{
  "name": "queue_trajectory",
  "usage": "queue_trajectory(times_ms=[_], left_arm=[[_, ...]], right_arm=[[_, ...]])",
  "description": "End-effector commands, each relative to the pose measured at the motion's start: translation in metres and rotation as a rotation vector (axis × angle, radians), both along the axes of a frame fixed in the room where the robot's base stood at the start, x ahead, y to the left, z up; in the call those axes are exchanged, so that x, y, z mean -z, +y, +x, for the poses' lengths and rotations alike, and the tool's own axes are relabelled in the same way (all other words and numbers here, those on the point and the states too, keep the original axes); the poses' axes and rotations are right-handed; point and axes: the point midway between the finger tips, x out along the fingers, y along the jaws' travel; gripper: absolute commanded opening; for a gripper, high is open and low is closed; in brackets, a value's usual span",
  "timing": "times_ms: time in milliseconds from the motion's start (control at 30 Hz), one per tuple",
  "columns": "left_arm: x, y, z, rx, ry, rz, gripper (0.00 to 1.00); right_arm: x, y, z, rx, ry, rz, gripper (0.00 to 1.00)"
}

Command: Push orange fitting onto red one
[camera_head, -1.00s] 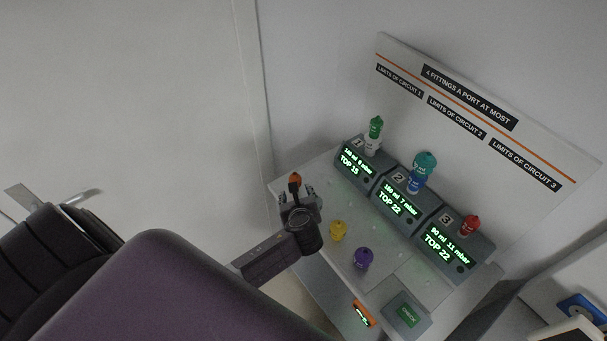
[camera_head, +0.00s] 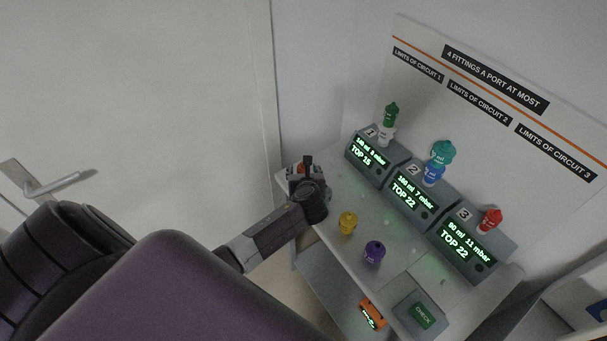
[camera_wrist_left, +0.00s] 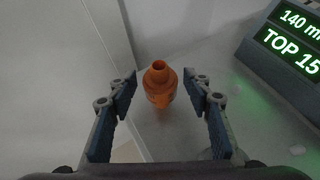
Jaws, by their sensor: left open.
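The orange fitting (camera_wrist_left: 160,84) stands upright on the pale table, between the two spread fingers of my left gripper (camera_wrist_left: 163,100) in the left wrist view, with a gap on each side. In the head view my left gripper (camera_head: 306,173) is at the table's left end and mostly hides the orange fitting. The gripper is open and empty. The red fitting (camera_head: 490,220) sits on the port of unit 3 at the right of the row, tilted in the picture. My right gripper is not in view.
A yellow fitting (camera_head: 347,222) and a purple fitting (camera_head: 375,251) stand on the table. Unit 1 bears green (camera_head: 391,114) and white (camera_head: 387,135) fittings; unit 2 bears teal (camera_head: 442,152) and blue (camera_head: 433,174) ones. A green CHECK button (camera_head: 422,316) is at the front. A wall board stands behind.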

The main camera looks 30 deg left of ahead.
Motion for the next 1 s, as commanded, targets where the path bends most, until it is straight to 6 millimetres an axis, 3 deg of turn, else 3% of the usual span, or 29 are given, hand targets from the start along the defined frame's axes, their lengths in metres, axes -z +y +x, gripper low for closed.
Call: queue_trajectory(times_ms=[1000], left_arm=[[0.0019, 0.0022, 0.0032, -0.001, -0.001, -0.001, 0.46]], right_arm=[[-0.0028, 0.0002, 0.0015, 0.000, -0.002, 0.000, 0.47]])
